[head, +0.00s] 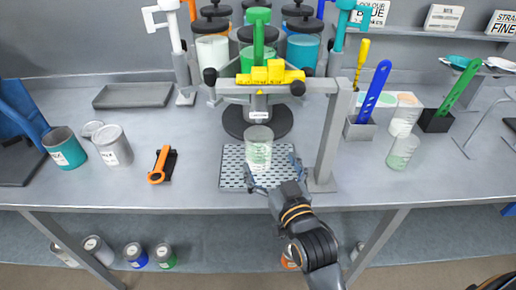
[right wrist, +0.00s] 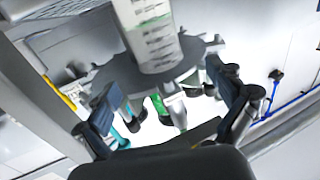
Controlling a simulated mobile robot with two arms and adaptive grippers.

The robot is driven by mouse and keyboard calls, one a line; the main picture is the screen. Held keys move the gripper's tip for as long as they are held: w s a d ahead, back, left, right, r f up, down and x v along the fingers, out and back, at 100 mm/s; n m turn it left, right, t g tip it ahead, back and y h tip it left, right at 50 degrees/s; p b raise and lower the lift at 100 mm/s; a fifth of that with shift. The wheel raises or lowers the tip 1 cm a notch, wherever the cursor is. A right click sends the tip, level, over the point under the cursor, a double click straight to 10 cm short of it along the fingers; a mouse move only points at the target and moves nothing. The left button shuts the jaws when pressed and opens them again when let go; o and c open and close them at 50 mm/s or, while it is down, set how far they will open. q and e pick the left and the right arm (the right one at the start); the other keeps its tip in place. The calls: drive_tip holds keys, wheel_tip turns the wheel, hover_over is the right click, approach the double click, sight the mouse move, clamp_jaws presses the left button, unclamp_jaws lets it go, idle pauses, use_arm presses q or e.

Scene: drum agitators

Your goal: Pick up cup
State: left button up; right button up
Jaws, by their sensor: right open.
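A clear cup (head: 258,147) with pale green contents or markings stands upright on a perforated grey tray (head: 232,178) below the dispenser. My right gripper (head: 272,174) is open just in front of the cup, its two fingers spread toward the cup's sides. In the right wrist view the cup (right wrist: 150,32) shows at the top, beyond the open fingers (right wrist: 170,100); the fingers do not touch it. A second clear cup (head: 402,152) stands on the table at the right. My left gripper is not in view.
The dispenser's grey post (head: 333,135) stands close to the right of the tray. A yellow block (head: 272,75) and a green handle sit above the cup.

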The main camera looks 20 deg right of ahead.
sight(264, 148)
drive_tip(key=w, duration=0.3)
drive_tip(key=shift+w, duration=0.1)
drive_tip(key=shift+w+f, duration=0.1)
drive_tip(key=shift+w, duration=0.25)
drive_tip(key=w, duration=0.1)
drive_tip(key=w+p, duration=0.1)
drive_tip(key=shift+w+r, duration=0.3)
drive_tip(key=shift+w+f+p, duration=0.15)
drive_tip(key=shift+w+p, duration=0.25)
drive_tip(key=shift+w, duration=0.7)
drive_tip(key=shift+w+f, duration=0.1)
drive_tip(key=shift+w, duration=0.15)
drive_tip(key=shift+s, duration=0.1)
drive_tip(key=shift+c, duration=1)
drive_tip(key=c, duration=1.1)
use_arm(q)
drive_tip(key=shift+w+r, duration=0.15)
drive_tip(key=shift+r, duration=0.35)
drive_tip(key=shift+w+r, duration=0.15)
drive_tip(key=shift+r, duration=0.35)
use_arm(e)
drive_tip(key=shift+c, duration=1.3)
